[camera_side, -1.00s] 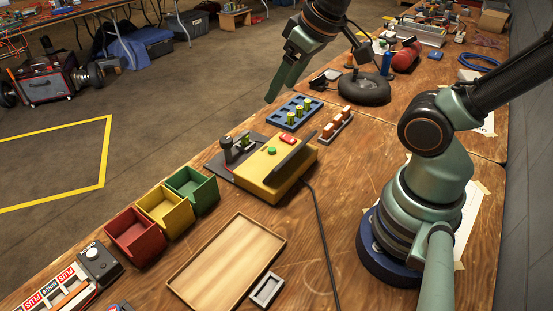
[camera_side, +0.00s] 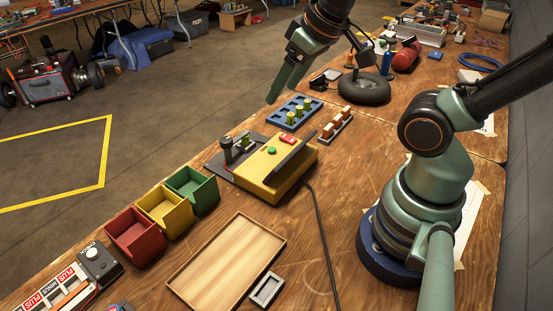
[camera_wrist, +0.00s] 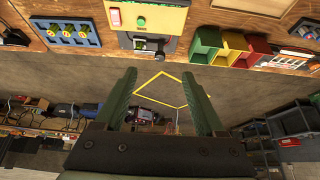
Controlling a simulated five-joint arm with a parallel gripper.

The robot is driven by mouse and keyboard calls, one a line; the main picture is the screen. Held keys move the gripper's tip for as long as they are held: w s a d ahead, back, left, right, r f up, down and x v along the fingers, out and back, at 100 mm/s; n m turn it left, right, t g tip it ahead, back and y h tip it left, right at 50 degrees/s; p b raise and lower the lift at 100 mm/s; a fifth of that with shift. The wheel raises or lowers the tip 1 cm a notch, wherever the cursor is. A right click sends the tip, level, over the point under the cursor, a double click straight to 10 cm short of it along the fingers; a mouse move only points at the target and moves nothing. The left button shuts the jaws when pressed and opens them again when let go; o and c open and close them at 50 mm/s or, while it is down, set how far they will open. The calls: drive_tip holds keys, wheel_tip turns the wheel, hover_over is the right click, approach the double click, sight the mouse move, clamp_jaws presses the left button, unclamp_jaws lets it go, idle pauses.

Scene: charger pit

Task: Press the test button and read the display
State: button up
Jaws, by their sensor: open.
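The yellow tester box (camera_side: 268,182) stands on the bench with a green button (camera_side: 272,150), a red switch (camera_side: 288,139) and a dark tilted panel (camera_side: 296,154). The panel's face is turned away, so no reading shows. A dark plate beside the box carries a black post (camera_side: 226,147) with a small greenish piece near it. My gripper (camera_side: 273,97) is above the bench edge, beyond the box and apart from it. In the wrist view my gripper (camera_wrist: 158,73) has its fingers wide apart with nothing between them. The green button also shows there (camera_wrist: 141,21).
A blue rack (camera_side: 281,119) with several green cells is beside the box, near a small rack of brown blocks (camera_side: 337,125). Green (camera_side: 201,189), yellow (camera_side: 172,211) and red (camera_side: 144,242) bins and a wooden tray (camera_side: 187,285) are nearer. A black cable runs along the bench.

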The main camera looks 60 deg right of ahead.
clamp_jaws()
idle(1.6)
